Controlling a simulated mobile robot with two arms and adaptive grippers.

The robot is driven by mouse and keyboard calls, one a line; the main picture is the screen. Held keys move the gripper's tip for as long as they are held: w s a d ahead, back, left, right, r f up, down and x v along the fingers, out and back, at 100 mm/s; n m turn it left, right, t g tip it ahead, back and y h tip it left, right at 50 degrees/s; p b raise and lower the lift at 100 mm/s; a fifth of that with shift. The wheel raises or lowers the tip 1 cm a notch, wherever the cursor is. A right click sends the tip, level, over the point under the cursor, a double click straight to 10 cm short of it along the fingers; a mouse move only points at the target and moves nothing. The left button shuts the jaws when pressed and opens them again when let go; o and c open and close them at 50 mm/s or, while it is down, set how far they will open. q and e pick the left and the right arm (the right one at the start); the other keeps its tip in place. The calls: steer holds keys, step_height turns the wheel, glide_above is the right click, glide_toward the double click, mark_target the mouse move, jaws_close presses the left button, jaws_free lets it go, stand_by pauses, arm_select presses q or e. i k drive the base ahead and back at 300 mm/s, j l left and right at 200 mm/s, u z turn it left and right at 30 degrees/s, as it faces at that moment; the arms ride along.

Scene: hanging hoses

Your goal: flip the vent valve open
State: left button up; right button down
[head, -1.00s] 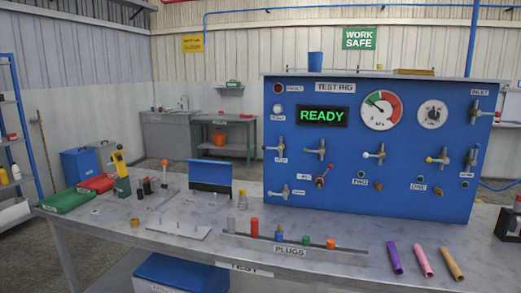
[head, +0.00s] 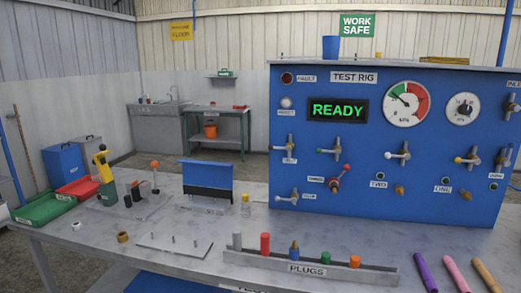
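The blue test rig panel (head: 350,215) stands on the bench at the right and carries several valves with small levers. One white-tipped valve (head: 290,148) is at the upper left, another (head: 293,197) at the lower left. A red-tipped valve (head: 338,178) is beside the THREE label. A white-tipped valve (head: 400,154) and a yellow-tipped valve (head: 470,159) are further right. The small labels by the left valves are too blurred to tell which is the vent valve. Neither of my grippers shows in the head view.
The display (head: 338,110) reads READY, beside a dial gauge (head: 407,103). A PLUGS rack (head: 308,268) stands in front of the panel. Purple, pink and tan tubes lie at the front right. Green and red trays (head: 43,209) and tools are at the left.

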mark_target(288, 148)
steer(key=i+j, duration=0.25)
steer(key=i, duration=0.2)
steer(key=i+j, duration=0.25)
steer(key=i, duration=0.15)
